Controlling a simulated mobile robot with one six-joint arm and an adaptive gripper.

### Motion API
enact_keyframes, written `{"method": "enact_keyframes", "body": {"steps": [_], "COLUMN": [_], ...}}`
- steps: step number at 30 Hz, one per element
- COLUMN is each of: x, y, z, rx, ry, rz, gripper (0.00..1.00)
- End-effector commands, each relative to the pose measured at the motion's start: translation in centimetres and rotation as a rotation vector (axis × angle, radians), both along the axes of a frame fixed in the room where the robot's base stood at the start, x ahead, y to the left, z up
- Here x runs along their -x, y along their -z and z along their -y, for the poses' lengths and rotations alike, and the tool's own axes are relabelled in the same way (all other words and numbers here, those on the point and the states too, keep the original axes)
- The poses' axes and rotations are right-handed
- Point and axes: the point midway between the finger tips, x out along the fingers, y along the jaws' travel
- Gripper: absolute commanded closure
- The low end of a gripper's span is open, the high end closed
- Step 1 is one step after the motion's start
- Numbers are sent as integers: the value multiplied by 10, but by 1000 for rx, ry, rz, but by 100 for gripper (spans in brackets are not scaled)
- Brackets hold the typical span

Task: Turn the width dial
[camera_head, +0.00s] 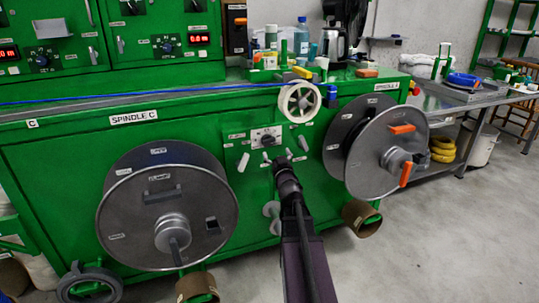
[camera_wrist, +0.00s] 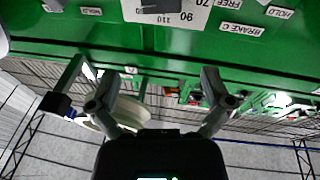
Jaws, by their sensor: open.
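The likely width dial (camera_head: 267,139) is a dark knob on a white scale plate, on the green machine front between the two reels. In the wrist view the plate (camera_wrist: 188,16) is upside down at the top edge, with numbers such as 70 and 90, and the dark dial (camera_wrist: 160,5) is cut off by the frame. My gripper (camera_head: 278,157) is just below the plate in the head view. In the wrist view my gripper (camera_wrist: 158,76) has its two fingers spread wide with nothing between them. The fingers appear apart from the dial.
A large reel (camera_head: 135,215) stands at left and another reel (camera_head: 368,165) with orange handles at right. A white pulley wheel (camera_head: 300,101) sits above the panel. White levers (camera_head: 243,162) flank the dial. A blue cable (camera_head: 130,94) runs along the top.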

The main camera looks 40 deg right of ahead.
Motion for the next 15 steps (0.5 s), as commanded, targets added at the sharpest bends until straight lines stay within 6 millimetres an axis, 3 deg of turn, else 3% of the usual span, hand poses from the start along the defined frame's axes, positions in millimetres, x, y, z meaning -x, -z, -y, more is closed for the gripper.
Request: {"method": "enact_keyframes", "body": {"steps": [1,15], "x": [2,20], "y": [15,61], "z": [4,19], "rx": [13,123], "ry": [-12,-156], "rz": [17,137], "gripper": [0,0]}}
